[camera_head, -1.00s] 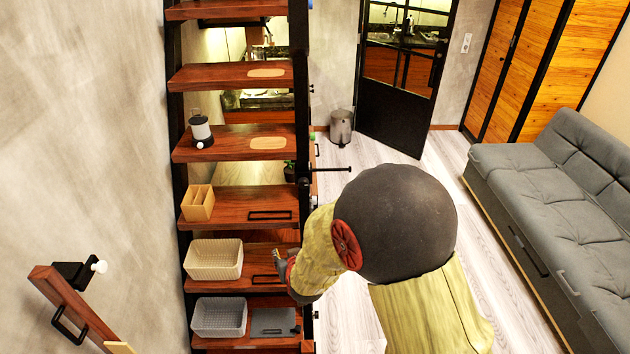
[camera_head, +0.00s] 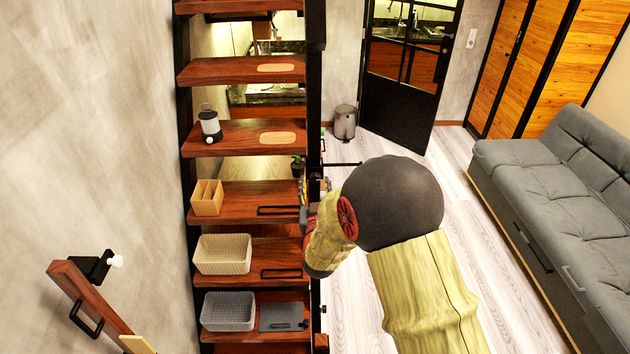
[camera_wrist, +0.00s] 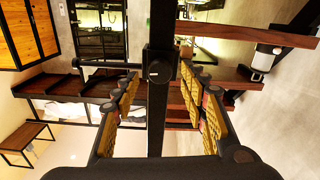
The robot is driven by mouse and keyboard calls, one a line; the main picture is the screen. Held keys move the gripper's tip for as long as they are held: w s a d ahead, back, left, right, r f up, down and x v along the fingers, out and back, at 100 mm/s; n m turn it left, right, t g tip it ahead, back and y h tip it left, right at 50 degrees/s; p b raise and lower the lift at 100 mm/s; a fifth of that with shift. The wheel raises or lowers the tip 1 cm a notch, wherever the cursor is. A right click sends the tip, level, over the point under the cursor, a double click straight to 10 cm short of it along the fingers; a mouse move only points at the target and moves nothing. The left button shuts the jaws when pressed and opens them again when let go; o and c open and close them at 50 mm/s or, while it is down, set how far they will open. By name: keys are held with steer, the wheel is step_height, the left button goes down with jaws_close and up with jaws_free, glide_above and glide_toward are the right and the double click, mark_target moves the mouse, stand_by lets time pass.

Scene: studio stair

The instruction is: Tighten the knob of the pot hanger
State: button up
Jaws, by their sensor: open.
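The pot hanger's black clamp with a dark round knob (camera_wrist: 158,70) sits on the black stair post (camera_wrist: 158,125) in the wrist view. A thin black rod (camera_wrist: 103,63) runs out from it to the left. The rod also shows in the head view (camera_head: 342,164), sticking out right of the stair. My gripper (camera_wrist: 161,74) is open, its yellow-padded fingers on either side of the post and the knob between the fingertips in the picture. I cannot tell whether they touch. In the head view my gripper (camera_head: 308,192) is beside the post, partly hidden by my arm.
Wooden steps (camera_head: 240,72) hold a dispenser (camera_head: 210,124), a wooden box (camera_head: 207,198), a cream basket (camera_head: 223,254) and a grey basket (camera_head: 228,312). A small potted plant (camera_head: 298,166) is by the post. A grey sofa (camera_head: 560,200) stands right, with clear floor between.

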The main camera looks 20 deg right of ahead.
mark_target(315, 178)
steer(key=shift+x, duration=1.3)
steer(key=shift+c, duration=0.8)
jaws_close()
